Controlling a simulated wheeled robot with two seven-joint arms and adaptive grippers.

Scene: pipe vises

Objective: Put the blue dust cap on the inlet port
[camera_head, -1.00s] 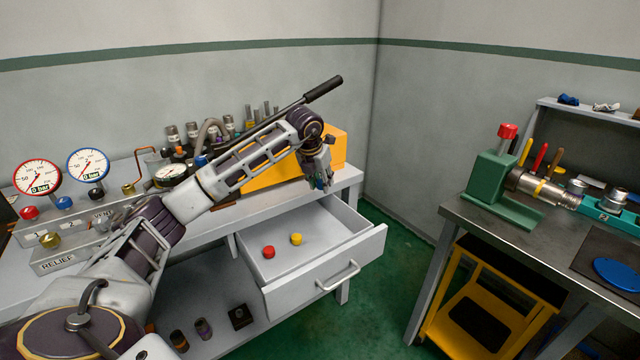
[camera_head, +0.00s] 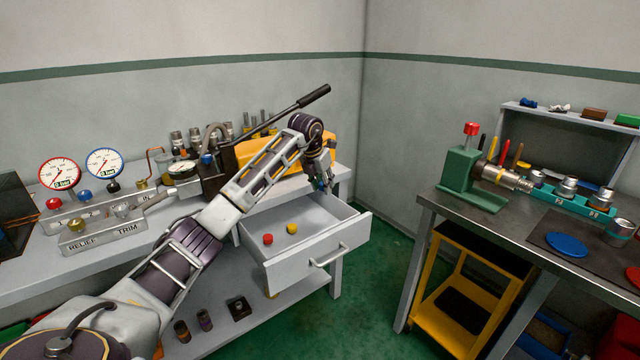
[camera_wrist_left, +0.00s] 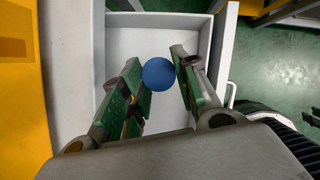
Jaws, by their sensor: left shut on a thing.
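My left gripper (camera_head: 324,183) hangs over the far right part of the open drawer (camera_head: 318,262). In the left wrist view it is shut on the blue dust cap (camera_wrist_left: 158,73), a round blue disc between the green-padded fingertips. The drawer floor shows below the cap in that view. In the head view the fingers mostly hide the cap. A panel with "IN" lettering (camera_head: 143,183) stands on the bench at left; I cannot clearly make out the inlet port there. My right gripper is not in view.
A red cap (camera_head: 267,239) and a yellow cap (camera_head: 292,229) lie in the drawer. A hand pump with a long lever (camera_head: 314,97) stands behind my arm. Gauges (camera_head: 60,173) stand at left. A second workbench (camera_head: 470,216) with a green vise (camera_head: 462,172) is at right, across open floor.

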